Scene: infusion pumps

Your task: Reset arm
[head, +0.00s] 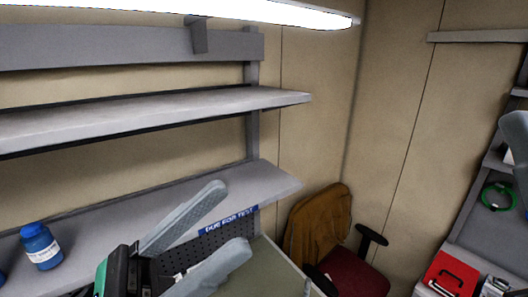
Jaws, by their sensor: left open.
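My left gripper (232,217) comes in from the bottom left of the head view. Its two grey fingers are spread apart with nothing between them. It is in front of the lower shelf and a blue label that seems to read "DUE FOR TEST" (228,221). No infusion pump can be made out.
A blue bottle (40,247) stands on the lower grey shelf (262,184), left of my gripper. The upper shelf (150,113) is bare. A chair with a brown jacket (318,225) stands beyond the bench. A red box (450,276) is at the lower right.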

